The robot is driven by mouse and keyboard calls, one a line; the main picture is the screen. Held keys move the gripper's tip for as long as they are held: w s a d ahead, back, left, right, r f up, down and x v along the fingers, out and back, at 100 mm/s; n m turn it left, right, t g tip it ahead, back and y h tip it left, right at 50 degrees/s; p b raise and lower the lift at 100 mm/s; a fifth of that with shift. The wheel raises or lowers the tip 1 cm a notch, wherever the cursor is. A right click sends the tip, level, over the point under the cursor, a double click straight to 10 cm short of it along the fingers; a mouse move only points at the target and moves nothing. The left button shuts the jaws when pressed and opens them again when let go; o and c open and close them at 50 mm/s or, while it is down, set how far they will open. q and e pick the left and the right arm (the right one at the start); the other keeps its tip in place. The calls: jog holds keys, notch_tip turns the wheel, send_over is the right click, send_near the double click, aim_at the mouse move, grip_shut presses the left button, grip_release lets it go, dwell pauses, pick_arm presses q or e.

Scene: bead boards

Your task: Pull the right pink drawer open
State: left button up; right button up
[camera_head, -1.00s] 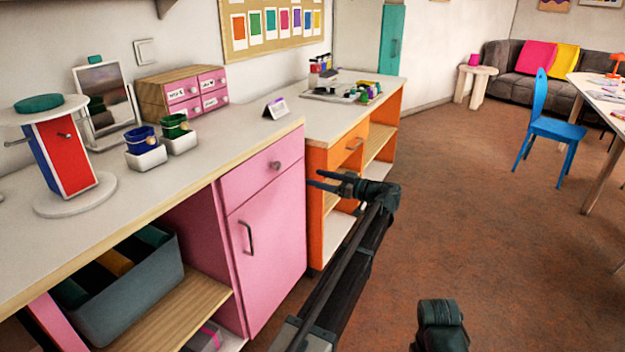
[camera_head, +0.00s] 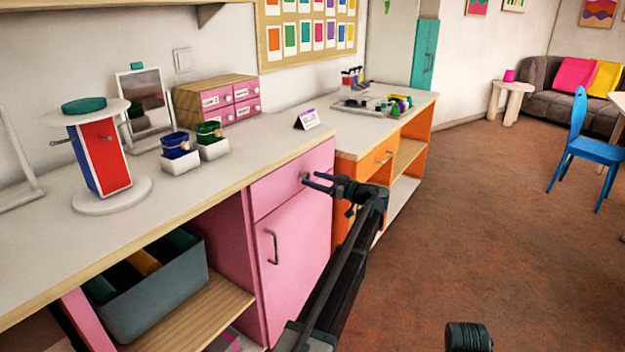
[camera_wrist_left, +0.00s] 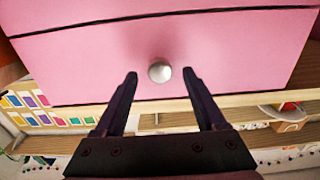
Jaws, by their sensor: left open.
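The right pink drawer (camera_head: 285,184) is the top front of the pink cabinet, just under the countertop, and looks shut. Its round knob (camera_head: 305,177) is partly hidden behind my left gripper (camera_head: 311,182) in the head view. In the left wrist view the pink drawer front (camera_wrist_left: 230,50) fills the upper part, and the silver knob (camera_wrist_left: 159,71) lies midway between the fingertips. My left gripper (camera_wrist_left: 160,75) is open, with one finger on each side of the knob and a gap on both sides.
Below the drawer is a pink door (camera_head: 300,255) with a bar handle. An orange cabinet (camera_head: 375,172) stands just right of it. The countertop (camera_head: 235,165) holds a sign, cups and a small drawer box (camera_head: 215,100).

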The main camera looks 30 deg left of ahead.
pick_arm(q)
jog(key=shift+a, duration=0.65)
jog(key=shift+c, duration=0.3)
